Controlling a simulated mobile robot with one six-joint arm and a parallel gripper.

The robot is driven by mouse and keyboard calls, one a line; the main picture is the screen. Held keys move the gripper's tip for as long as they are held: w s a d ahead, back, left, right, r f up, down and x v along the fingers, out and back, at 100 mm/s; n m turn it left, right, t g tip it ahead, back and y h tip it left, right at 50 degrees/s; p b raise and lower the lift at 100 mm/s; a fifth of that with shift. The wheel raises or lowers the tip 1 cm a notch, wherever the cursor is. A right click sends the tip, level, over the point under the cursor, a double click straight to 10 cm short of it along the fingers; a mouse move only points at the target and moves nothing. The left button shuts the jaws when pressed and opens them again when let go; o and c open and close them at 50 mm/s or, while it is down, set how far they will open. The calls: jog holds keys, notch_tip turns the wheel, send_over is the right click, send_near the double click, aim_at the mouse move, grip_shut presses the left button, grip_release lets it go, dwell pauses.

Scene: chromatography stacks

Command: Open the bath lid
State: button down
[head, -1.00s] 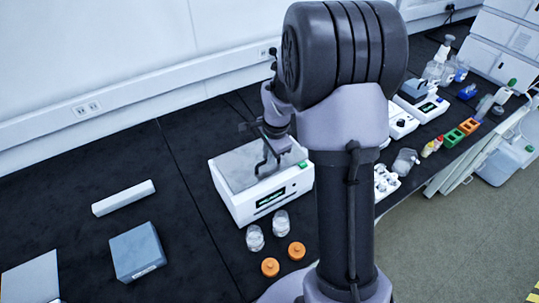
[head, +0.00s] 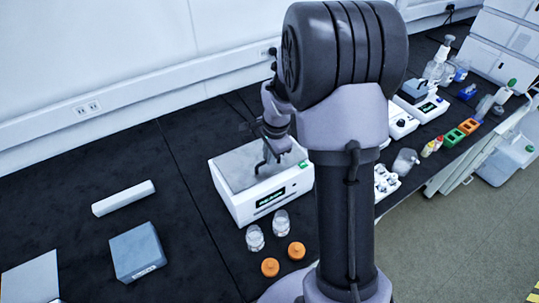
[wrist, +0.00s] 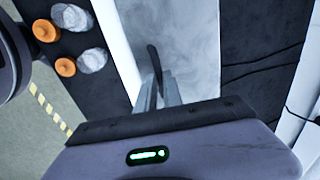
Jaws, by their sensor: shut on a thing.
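The bath (head: 270,195) is a white box with a dark display on its front, standing on the black bench. Its grey lid (head: 236,168) lies flat and closed on top. A dark handle (wrist: 154,62) rises from the lid. My gripper (head: 266,160) is over the lid. In the wrist view my gripper (wrist: 158,88) has its fingers shut on the handle.
Two clear jars (head: 281,222) and two orange caps (head: 270,267) sit in front of the bath. A grey-blue box (head: 137,252) and a white bar (head: 123,198) lie to the left. Several bottles and instruments stand on the right. The bench between bath and wall is clear.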

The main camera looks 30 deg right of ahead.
jog(key=shift+r, duration=0.15)
jog(key=shift+w+r+g+p, duration=0.3)
jog(key=shift+r+p, duration=0.3)
jog(key=shift+p, duration=0.5)
jog(key=w+r+p, duration=0.2)
jog(key=w+p, duration=0.4)
jog(key=w, duration=0.3)
jog(key=w+r+p, duration=0.3)
jog(key=w+p, duration=0.2)
jog(key=w, duration=0.5)
jog(key=shift+w+a+r+g+p, duration=0.3)
jog(key=shift+a+r+g+p, duration=0.05)
jog(key=shift+a+g, duration=0.05)
jog(key=shift+w+f, duration=0.25)
jog(key=shift+w, duration=0.3)
